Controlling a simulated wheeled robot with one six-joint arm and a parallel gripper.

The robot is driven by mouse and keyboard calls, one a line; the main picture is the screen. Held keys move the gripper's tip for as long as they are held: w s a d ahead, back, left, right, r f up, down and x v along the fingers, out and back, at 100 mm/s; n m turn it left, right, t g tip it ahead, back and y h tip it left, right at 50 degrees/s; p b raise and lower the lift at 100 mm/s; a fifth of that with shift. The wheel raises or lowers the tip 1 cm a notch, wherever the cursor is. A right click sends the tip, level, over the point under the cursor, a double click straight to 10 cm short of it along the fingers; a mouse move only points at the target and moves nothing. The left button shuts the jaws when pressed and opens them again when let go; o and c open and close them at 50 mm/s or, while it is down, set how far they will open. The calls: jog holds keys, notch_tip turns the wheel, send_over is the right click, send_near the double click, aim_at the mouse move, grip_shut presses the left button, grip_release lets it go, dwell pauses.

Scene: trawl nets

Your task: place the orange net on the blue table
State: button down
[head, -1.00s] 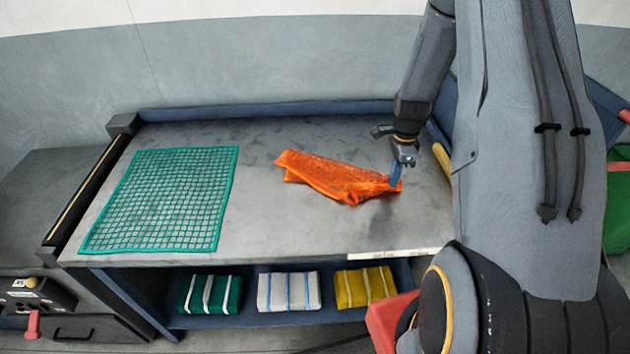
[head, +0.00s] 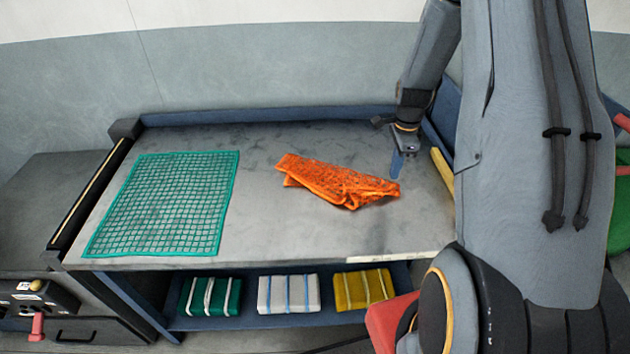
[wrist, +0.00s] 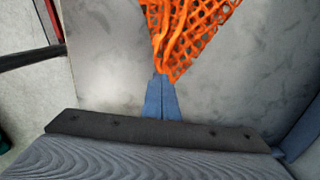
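The orange net (head: 335,183) lies bunched and partly folded on the grey top of the blue-framed table (head: 290,235), right of its middle. In the wrist view its strands (wrist: 190,35) narrow to a gathered end just past the fingertips. My gripper (head: 396,176) points down over the right part of the table, at the net's right end.
A green net (head: 165,205) lies flat on the table's left. A raised blue edge (head: 265,115) runs along the back. A lower shelf holds green (head: 210,296), white (head: 288,294) and yellow (head: 363,289) strapped bundles. Bare tabletop lies between the nets.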

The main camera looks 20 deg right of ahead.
jog(key=s+a+r+n+b, duration=0.2)
jog(key=a+r+n+b, duration=0.1)
jog(key=a+n, duration=0.25)
jog(key=s+a+r+n+b, duration=0.2)
jog(key=a+n+b, duration=0.15)
jog(key=a, duration=0.35)
jog(key=s+a+n+t+b, duration=0.1)
jog(key=s+a+n+b, duration=0.4)
jog(key=s+a+n, duration=0.4)
jog(key=s+n, duration=0.2)
jog(key=shift+a+r+n, duration=0.15)
jog(key=shift+n, duration=0.15)
